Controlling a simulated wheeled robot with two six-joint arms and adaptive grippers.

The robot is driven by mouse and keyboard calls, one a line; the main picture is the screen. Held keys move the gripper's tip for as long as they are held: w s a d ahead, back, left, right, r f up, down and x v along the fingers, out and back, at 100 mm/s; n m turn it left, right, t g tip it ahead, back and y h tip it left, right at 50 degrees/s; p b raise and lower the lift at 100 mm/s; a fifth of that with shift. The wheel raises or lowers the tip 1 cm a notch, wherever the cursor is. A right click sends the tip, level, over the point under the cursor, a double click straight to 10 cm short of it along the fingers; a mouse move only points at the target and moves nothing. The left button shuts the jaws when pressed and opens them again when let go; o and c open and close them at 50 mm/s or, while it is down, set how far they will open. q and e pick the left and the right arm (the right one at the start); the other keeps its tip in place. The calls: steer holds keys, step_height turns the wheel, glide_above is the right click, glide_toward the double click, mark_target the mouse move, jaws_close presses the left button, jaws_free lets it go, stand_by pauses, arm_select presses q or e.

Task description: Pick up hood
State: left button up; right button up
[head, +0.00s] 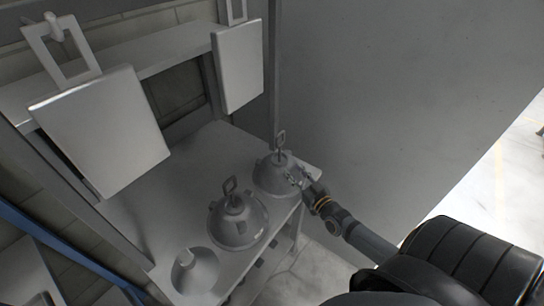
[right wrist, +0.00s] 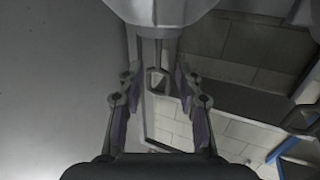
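I cannot tell whether the fingers touch the handle. My left gripper is out of view.
Two white panels, the left one (head: 100,130) and the right one (head: 238,68), hang by frame handles above the table. A shelf (head: 150,62) runs behind them. A plain grey wall (head: 400,100) stands behind the table's right end. A blue bar (head: 60,245) crosses the lower left.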

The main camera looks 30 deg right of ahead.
mark_target(280, 154)
steer(key=w, duration=0.1)
steer(key=w+b, duration=0.1)
steer(key=w, duration=0.1)
steer(key=w+b, duration=0.1)
steer(key=w, duration=0.1)
steer(key=shift+r, duration=0.25)
steer(key=shift+w+f, duration=0.1)
steer(key=shift+w, duration=0.25)
steer(key=shift+w+f, duration=0.1)
steer(key=shift+w, duration=0.15)
steer(key=w+b, duration=0.3)
steer(key=w, duration=0.1)
steer(key=shift+w+d, duration=0.1)
steer(key=shift+w, duration=0.25)
steer(key=c, duration=0.3)
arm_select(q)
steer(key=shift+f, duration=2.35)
arm_select(e)
jaws_close()
